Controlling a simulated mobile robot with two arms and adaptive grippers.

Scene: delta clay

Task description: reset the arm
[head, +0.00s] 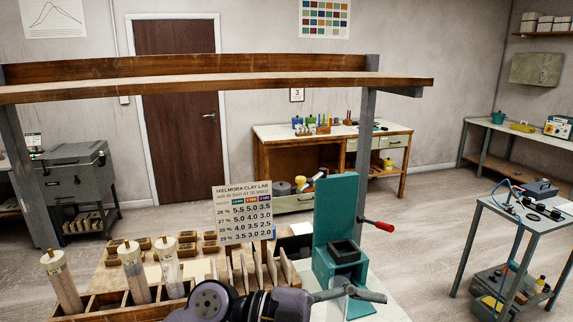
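One dark purple-grey arm of mine comes in at the bottom edge, left of centre, and reaches right. I take it as my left arm. Its grey gripper (350,294) is at the lower right of the bench, in front of the teal press (337,215) and overlapping its base in the picture. The gripper is seen side-on and partly cut by its own parts, so I cannot tell whether its fingers are apart or hold anything. My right gripper is not in view.
The press has a red-handled lever (378,225). A lettered board (243,212), wooden dividers (262,272) and several capped tubes (133,272) stand close to the arm. A wooden shelf (200,88) spans above the bench. A grey cart (535,218) stands at right, with open floor between.

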